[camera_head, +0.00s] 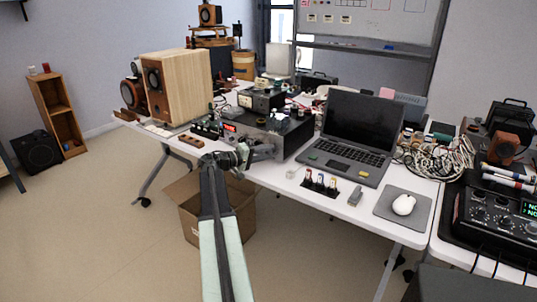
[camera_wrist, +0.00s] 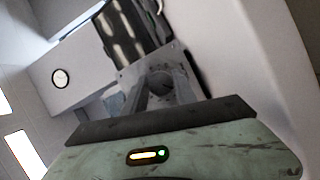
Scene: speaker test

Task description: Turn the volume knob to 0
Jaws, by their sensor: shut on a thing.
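A dark grey amplifier unit (camera_head: 290,138) with a lit red display sits on the white table, its front facing the near edge. My gripper (camera_head: 262,151) is at the lower part of that front panel, and it hides the volume knob in the head view. In the wrist view, my gripper (camera_wrist: 160,92) has its two grey fingers on either side of a round grey knob (camera_wrist: 160,82), shut on it. The knob's marking and its setting are too small and blurred to read.
An open laptop (camera_head: 350,140) stands right of the amplifier. A large wooden speaker (camera_head: 185,85) stands to the left. Small coloured-top items (camera_head: 320,184) stand near the front edge. An open cardboard box (camera_head: 186,205) is on the floor below my arm.

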